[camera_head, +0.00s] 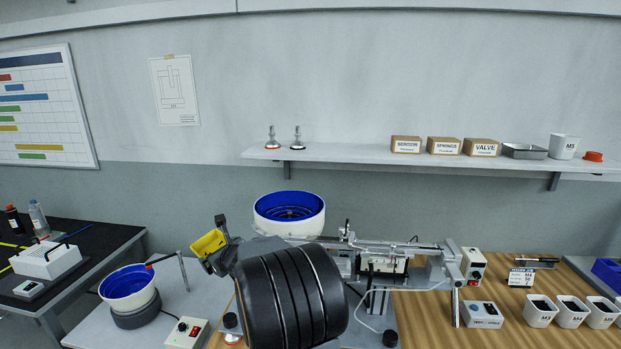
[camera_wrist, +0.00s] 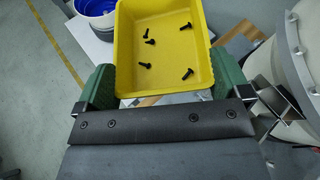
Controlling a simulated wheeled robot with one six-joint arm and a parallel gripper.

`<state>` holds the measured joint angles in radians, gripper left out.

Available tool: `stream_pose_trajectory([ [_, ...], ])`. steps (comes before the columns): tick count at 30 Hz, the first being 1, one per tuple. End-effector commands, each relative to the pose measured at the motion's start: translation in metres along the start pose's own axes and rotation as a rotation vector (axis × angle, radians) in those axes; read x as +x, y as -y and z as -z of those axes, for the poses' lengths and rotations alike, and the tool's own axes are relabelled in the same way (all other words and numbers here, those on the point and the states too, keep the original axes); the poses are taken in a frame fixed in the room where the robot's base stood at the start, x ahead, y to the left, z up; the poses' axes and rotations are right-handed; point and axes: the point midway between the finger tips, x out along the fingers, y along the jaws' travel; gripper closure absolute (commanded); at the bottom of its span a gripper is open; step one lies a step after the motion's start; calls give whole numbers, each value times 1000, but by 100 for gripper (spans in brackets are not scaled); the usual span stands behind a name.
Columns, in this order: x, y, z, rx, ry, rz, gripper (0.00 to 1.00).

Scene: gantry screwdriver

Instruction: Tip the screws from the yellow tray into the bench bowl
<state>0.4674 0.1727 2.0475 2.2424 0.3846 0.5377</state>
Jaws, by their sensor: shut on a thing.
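The yellow tray (camera_head: 207,243) is held up in the air by my gripper (camera_head: 222,238), left of the raised bowl feeder. In the wrist view the tray (camera_wrist: 185,82) sits between the two green fingers of my gripper (camera_wrist: 163,78), which are shut on it. Several black screws (camera_wrist: 187,73) lie spread on its floor. A white bowl with a blue inside (camera_head: 128,283), which I take as the bench bowl, stands on a dark round base on the grey bench, lower left of the tray. Part of this bowl (camera_wrist: 96,7) shows beyond the tray in the wrist view.
A second blue-lined bowl (camera_head: 289,208) stands higher, right of the tray; a big white curved wall is close on the right in the wrist view. A thin post with an arm (camera_head: 181,268) rises beside the bench bowl. A switch box (camera_head: 187,332) lies in front.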

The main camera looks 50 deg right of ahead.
Motion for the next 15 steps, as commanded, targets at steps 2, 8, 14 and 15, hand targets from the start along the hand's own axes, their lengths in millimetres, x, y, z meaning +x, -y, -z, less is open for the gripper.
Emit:
stream_pose_trajectory([
  [2, -10, 42, -26, -2, -12, 97, 34],
  [8, -30, 104, -58, -1, -54, 251, 34],
  [14, -42, 136, -73, 4, -80, 344, 34],
  [15, -46, 144, -77, 6, -84, 369, 34],
])
